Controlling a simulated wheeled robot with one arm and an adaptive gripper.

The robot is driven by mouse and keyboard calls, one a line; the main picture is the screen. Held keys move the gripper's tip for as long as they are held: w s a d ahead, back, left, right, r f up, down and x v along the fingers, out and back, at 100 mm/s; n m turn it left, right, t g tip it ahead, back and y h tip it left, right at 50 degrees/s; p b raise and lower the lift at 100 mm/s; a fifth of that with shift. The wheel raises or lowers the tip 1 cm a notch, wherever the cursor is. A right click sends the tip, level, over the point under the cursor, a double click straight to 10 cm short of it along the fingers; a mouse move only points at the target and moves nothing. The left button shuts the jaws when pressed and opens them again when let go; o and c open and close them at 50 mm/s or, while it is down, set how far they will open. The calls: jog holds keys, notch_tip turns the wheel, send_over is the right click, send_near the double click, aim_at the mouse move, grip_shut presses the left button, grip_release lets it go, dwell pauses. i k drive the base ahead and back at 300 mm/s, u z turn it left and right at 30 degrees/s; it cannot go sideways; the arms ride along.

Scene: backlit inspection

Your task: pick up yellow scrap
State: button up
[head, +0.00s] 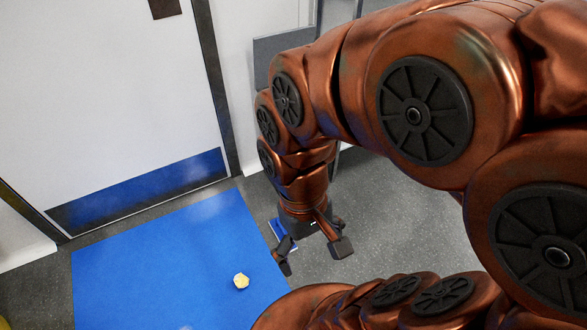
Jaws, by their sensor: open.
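The yellow scrap (241,281) is a small crumpled piece lying on the blue mat (150,262), toward its right side. My gripper (314,259) points down with its two fingers spread open and nothing between them. It is to the right of the scrap and a little higher in the picture, apart from it. Its left finger is the part closest to the scrap. The scrap is in full view.
A white door (110,95) with a blue kick plate (140,190) stands behind the mat. Grey speckled floor (400,225) lies right of the mat. A small blue object (281,234) is partly hidden behind my gripper. The mat around the scrap is clear.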

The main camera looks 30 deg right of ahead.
aim_at(241, 281)
jog(key=u, duration=0.4)
jog(key=k, duration=0.5)
jog(key=u, duration=2.15)
jog(key=i, duration=1.2)
jog(key=z, duration=2)
